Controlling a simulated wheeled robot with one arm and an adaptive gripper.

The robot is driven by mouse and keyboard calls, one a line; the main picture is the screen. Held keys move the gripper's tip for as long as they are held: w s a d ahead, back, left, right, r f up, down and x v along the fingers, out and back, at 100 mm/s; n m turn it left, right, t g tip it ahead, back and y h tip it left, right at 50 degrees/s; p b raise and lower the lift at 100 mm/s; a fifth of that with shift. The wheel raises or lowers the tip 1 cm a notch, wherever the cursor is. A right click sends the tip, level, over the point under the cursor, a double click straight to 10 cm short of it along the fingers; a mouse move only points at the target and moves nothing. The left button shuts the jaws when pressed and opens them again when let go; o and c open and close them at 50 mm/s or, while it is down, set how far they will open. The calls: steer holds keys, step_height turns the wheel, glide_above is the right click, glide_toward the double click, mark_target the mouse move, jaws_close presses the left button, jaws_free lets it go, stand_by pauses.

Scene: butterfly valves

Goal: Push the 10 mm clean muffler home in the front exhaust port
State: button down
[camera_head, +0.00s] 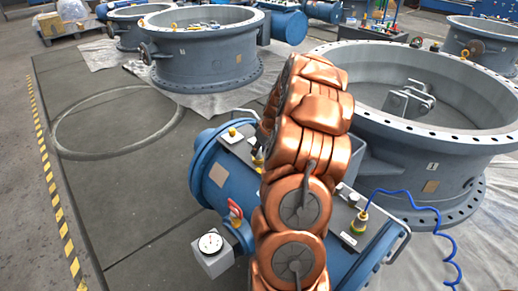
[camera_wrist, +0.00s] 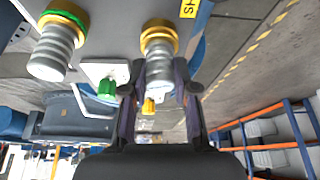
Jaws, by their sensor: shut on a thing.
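In the wrist view my gripper (camera_wrist: 157,88) has one dark finger on each side of a silvery ribbed muffler (camera_wrist: 160,68) and is shut on it. This muffler has a brass hex collar at its upper end, against a grey face (camera_wrist: 115,25). The port itself is hidden behind the collar, so I cannot tell how deep the muffler sits. A second ribbed muffler (camera_wrist: 52,52), with a brass collar and a green ring, stands apart to the left. In the head view my copper arm hides the gripper and the held muffler. The blue actuator (camera_head: 212,170) lies behind the arm.
A green fitting (camera_wrist: 107,87) on a white block is close left of my fingers; a yellow fitting (camera_wrist: 149,106) shows between them. In the head view a gauge (camera_head: 210,243), a coiled blue hose (camera_head: 440,222) and a large grey valve body (camera_head: 415,160) surround the arm.

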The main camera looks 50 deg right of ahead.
steer(key=c, duration=0.8)
jaws_free()
steer(key=shift+o, duration=0.3)
steer(key=o, duration=0.4)
steer(key=shift+r, duration=0.15)
steer(key=shift+r+p, duration=0.4)
steer(key=shift+r, duration=3.2)
